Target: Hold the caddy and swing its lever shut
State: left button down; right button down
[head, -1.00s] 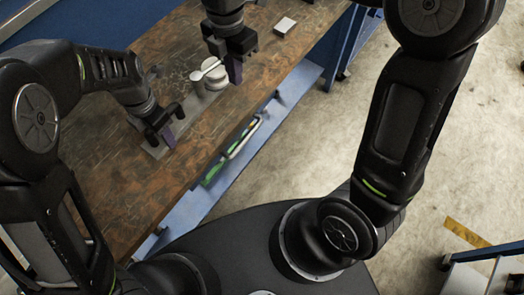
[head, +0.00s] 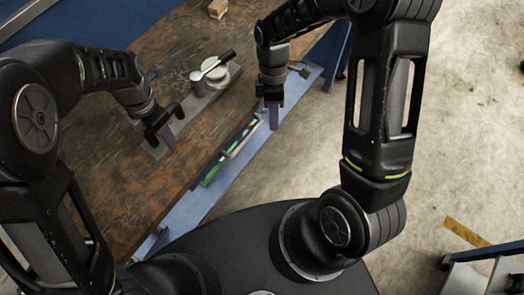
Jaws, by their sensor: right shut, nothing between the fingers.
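The caddy (head: 187,112) is a long grey plate on the brown tabletop, with pale round parts (head: 217,73) at its far end. Its lever (head: 211,67) lies across these parts, its black handle pointing up and right. I cannot tell whether the lever is fully shut. My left gripper (head: 163,139) is at the caddy's near end, purple fingertips pointing down; its arm and fingers hide part of it, and its grip is unclear. My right gripper (head: 272,117) is shut and empty, pointing down beyond the table's right edge, apart from the caddy and lever.
A small brown block (head: 218,8) lies on the table (head: 110,190) at the back. A blue lower shelf (head: 225,190) with green and white items (head: 228,155) runs below the table's right edge. My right arm covers the table's back right.

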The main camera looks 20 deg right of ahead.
jog(key=s+a+f+m, duration=0.1)
jog(key=s+f+m, duration=0.1)
jog(key=f, duration=0.3)
jog(key=s+a+f+m+y, duration=0.1)
jog(key=s+a+f+m, duration=0.1)
jog(key=f, duration=0.3)
jog(key=shift+s+m+t, duration=0.3)
jog(key=shift+m+t, duration=0.1)
jog(key=shift+m, duration=0.5)
jog(key=w+d+r+n+t+y, duration=0.1)
jog(key=w+r+n, duration=0.3)
jog(key=r, duration=0.6)
jog(key=w+d+r+n+t+y, duration=0.1)
jog(key=w+d+r+n+t, duration=0.1)
jog(key=r, duration=0.9)
jog(key=w+d+r+n+t+y, duration=0.1)
jog(key=w+d+r+n+t, duration=0.1)
jog(key=w+r+n, duration=0.5)
notch_tip(320, 180, up, 4)
jog(key=shift+f+n+t+y, duration=0.1)
jog(key=shift+n+t+y, duration=0.3)
jog(key=shift+t, duration=0.4)
jog(key=shift+w, duration=0.1)
